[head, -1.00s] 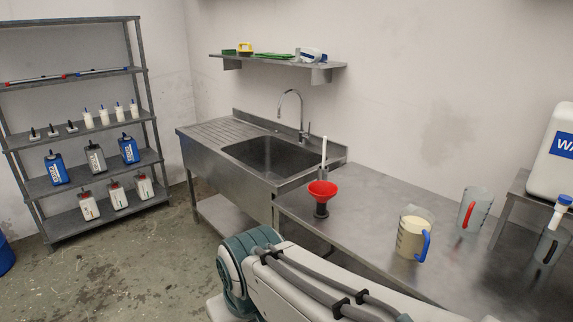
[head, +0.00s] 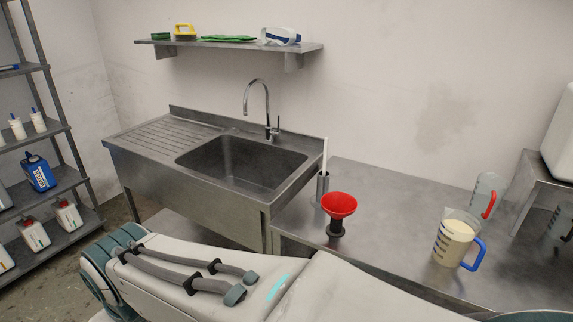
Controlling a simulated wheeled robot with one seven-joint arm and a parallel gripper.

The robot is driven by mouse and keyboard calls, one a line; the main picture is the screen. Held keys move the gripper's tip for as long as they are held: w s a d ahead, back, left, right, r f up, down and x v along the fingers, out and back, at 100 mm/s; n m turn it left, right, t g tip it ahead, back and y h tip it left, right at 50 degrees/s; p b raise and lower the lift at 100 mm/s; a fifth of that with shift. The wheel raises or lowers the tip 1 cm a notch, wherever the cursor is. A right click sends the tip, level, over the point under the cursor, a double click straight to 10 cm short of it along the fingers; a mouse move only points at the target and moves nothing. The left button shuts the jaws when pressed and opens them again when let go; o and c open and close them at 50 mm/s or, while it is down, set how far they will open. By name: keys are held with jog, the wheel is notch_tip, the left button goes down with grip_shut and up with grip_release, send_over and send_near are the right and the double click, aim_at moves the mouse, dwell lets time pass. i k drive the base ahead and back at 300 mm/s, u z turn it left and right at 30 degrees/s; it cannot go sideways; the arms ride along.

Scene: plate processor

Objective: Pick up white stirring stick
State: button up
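The white stirring stick (head: 325,154) stands nearly upright in a small metal holder (head: 323,186) on the steel table, close to the right end of the sink unit. Only its upper part shows above the holder. My gripper is not in view. My arm crosses the lower part of the head view, in front of the table, with its end out of the picture.
A red funnel (head: 338,205) on a dark base stands just in front of the holder. A blue-handled jug (head: 453,240) with pale contents and a red-handled jug (head: 488,194) stand farther right. The sink (head: 240,163) is to the left, below a wall shelf (head: 230,46).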

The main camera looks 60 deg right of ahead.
aim_at(327, 140)
jog(key=z, duration=0.55)
jog(key=i, duration=0.85)
jog(key=z, duration=1.4)
jog(key=i, duration=0.45)
jog(key=z, duration=0.4)
